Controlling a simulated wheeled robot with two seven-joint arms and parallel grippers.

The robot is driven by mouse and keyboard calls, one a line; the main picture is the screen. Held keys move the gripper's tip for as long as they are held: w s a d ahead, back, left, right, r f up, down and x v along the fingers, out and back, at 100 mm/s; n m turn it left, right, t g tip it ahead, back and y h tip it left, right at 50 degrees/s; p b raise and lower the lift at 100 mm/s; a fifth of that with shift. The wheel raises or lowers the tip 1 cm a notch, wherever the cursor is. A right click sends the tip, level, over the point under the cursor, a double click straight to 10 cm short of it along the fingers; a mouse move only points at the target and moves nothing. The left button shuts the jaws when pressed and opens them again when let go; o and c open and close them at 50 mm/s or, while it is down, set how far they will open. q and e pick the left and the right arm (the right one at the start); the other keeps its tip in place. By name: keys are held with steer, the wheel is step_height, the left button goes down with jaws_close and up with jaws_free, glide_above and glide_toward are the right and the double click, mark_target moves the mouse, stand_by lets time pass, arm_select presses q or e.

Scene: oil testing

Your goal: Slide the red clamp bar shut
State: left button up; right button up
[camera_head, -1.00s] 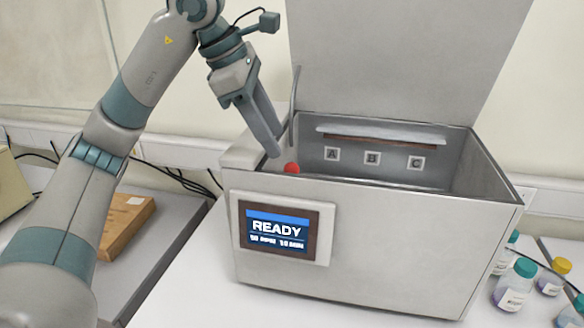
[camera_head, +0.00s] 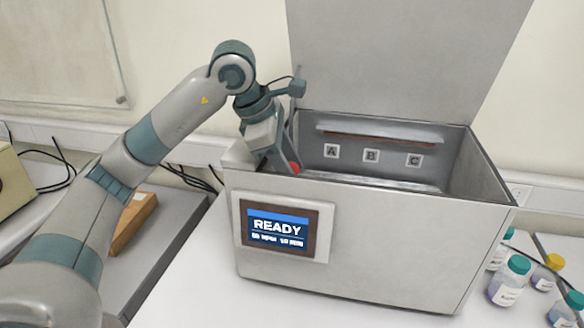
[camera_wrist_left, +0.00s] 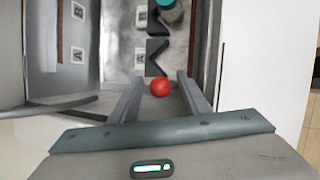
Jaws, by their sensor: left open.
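The red knob (camera_head: 295,168) of the clamp bar shows at the left inner side of the open grey box (camera_head: 380,225). In the left wrist view the red knob (camera_wrist_left: 160,88) lies between the two finger tips of my left gripper (camera_wrist_left: 158,80), which is open. In the head view my left gripper (camera_head: 278,165) reaches down into the left end of the box, and its fingers partly hide the knob. The rest of the bar is hard to make out. Whether the fingers touch the knob, I cannot tell. My right gripper is out of view.
The lid (camera_head: 405,60) stands open at the back. A screen (camera_head: 278,230) on the front reads READY. Several capped bottles (camera_head: 510,280) stand at the right, and a brown box (camera_head: 133,222) lies at the left.

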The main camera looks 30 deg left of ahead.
arm_select(q)
jaws_close()
steer(key=shift+w+a+b, duration=0.15)
steer(key=shift+w+b, duration=0.3)
steer(key=shift+w, duration=0.15)
steer(key=shift+w+a+r, duration=0.15)
steer(key=shift+w, duration=0.4)
steer(key=shift+c, duration=0.3)
jaws_free()
steer(key=shift+w, duration=0.1)
steer(key=shift+o, duration=0.3)
steer(key=shift+w, duration=0.15)
